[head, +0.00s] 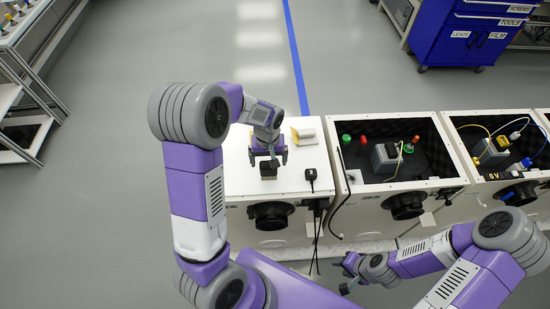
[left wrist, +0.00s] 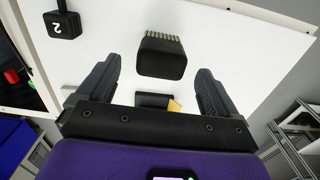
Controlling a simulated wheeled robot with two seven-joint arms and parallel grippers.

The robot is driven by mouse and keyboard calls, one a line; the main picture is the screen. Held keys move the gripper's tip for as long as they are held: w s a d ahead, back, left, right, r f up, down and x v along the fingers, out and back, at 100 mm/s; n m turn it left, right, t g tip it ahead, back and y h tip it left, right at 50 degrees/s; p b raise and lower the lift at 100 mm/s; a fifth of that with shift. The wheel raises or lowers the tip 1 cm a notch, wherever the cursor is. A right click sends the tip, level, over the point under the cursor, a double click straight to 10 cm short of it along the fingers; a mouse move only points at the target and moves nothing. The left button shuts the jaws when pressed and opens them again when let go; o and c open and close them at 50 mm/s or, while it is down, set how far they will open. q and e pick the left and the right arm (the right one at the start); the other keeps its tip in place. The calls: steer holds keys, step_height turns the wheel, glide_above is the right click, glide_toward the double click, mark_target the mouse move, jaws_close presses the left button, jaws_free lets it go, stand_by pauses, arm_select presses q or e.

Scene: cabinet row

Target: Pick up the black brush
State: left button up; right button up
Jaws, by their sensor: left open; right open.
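The black brush (head: 268,173) lies on the white cabinet top (head: 238,160), near its front edge. In the left wrist view the brush (left wrist: 161,58) shows as a dark block with a row of pale bristles along its upper side. My left gripper (head: 268,153) is open just behind the brush in the head view. In the left wrist view its two fingers stand on either side of the brush, with gaps on both sides and nothing held. My right gripper (head: 347,273) is open and empty, low in front of the cabinets.
A small black block (head: 311,175) marked 2 sits right of the brush with a cable. A cream object (head: 303,135) lies farther back. A dark item with a yellow piece (left wrist: 173,105) lies behind the brush. Open-topped cabinets with devices (head: 388,155) stand to the right.

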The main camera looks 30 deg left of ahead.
mark_target(269, 170)
arm_select(q)
steer(key=shift+s+f, duration=0.2)
steer(key=shift+f, duration=0.2)
step_height(269, 170, down, 6)
steer(key=shift+f+b, duration=0.1)
steer(key=shift+b, duration=0.55)
steer(key=shift+c, duration=0.2)
steer(key=c, duration=1)
step_height(269, 170, up, 10)
steer(key=shift+r+p, duration=0.1)
steer(key=shift+p, duration=0.85)
